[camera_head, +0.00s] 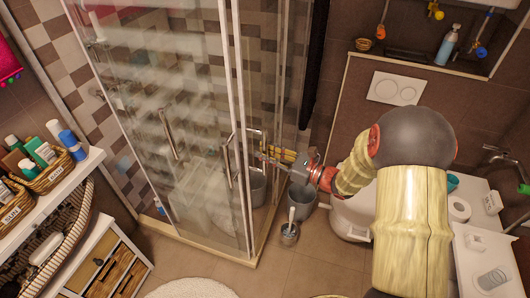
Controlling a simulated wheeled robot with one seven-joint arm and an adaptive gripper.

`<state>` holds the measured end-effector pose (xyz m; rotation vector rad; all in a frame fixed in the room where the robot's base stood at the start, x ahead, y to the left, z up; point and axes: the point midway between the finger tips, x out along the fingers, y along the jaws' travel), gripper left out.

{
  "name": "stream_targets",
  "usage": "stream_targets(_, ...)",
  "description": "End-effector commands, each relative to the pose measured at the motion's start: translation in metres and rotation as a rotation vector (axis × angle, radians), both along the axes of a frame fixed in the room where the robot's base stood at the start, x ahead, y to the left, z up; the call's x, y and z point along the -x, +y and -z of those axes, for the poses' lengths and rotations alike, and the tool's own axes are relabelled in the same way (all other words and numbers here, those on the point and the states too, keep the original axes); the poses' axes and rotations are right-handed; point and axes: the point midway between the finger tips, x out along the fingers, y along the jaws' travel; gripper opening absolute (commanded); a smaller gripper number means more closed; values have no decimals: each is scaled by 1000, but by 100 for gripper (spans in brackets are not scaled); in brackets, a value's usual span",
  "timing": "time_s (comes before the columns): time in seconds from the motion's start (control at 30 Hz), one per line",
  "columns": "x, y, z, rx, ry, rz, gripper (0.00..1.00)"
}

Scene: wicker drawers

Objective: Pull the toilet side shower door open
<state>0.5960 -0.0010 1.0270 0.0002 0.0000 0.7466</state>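The glass shower cabin (190,110) stands left of centre and looks closed at its front corner. Its toilet-side door (275,70) is the right-hand glass face. A metal bar handle (229,162) sits at the corner, and another handle (264,132) shows just right of it. My gripper (268,152) reaches in from the right, with its fingers at or very near this right handle. The fingers are small and overlap the handle, so I cannot tell whether they touch or grip it. The toilet (350,218) is partly hidden by my arm.
A grey bin (303,198) and a toilet brush holder (289,233) stand on the floor just right of the shower corner. A wicker-drawer cabinet (105,265) is at lower left. A round white mat (190,289) lies in front. Bare tiles lie between.

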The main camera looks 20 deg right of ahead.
Motion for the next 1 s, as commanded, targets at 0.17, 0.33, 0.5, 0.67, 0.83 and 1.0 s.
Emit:
stream_targets(0.17,0,0,0,0,0,0,10)
stream_targets(0.33,0,0,0,0,0,0,0)
stream_targets(0.5,0,0,0,0,0,0,0)
stream_targets(0.67,0,0,0,0,0,0,0)
stream_targets(0.83,0,0,0,0,0,0,0)
stream_targets(1.0,-1,-1,0,0,0,0,0)
